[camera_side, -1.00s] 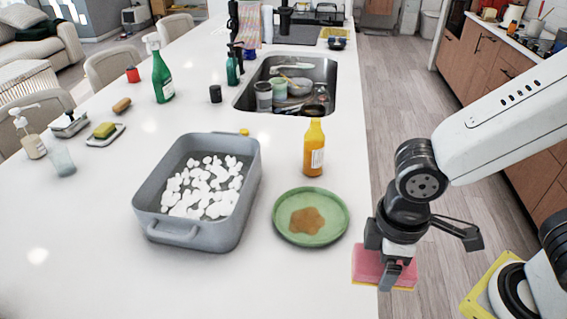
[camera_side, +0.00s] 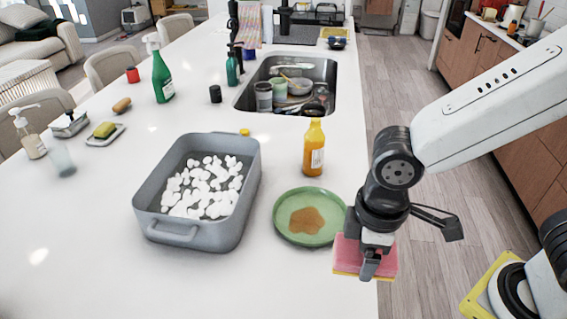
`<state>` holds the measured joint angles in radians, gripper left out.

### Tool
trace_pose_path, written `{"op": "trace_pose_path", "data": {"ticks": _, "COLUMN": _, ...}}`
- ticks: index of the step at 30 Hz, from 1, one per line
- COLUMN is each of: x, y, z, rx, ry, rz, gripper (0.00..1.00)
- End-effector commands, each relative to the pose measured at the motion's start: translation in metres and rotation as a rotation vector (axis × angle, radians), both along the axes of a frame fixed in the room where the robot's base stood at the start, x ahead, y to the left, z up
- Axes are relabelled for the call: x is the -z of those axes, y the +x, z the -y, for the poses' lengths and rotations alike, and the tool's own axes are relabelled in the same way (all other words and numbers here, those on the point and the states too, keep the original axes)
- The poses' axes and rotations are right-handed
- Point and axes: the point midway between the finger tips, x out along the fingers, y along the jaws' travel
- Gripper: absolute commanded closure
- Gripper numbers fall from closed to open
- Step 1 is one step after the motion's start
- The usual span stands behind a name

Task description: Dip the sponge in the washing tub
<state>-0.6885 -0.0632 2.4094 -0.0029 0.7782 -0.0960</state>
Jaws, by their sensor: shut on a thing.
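A pink sponge (camera_side: 350,257) with a yellow underside is held in my gripper (camera_side: 369,270). My gripper is shut on it, near the right edge of the counter, just right of and in front of the green plate. The grey washing tub (camera_side: 180,236) stands on the counter to the left, beyond the plate. White foam clumps (camera_side: 205,186) float in it. The gripper covers part of the sponge.
A green plate (camera_side: 284,228) with a brown stain lies between the tub and my gripper. A yellow bottle (camera_side: 314,148) stands behind the plate. The sink (camera_side: 330,72) with dishes is farther back. The counter's front left (camera_side: 90,270) is clear.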

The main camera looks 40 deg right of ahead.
Motion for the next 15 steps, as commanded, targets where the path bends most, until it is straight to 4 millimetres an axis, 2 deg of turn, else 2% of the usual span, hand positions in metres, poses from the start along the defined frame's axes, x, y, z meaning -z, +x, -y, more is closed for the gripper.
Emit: {"op": "trace_pose_path", "data": {"ticks": 15, "x": -0.028, "y": 0.102, "z": -0.053, "rx": -0.002, "ry": 0.028, "rz": 0.055, "gripper": 0.63}}
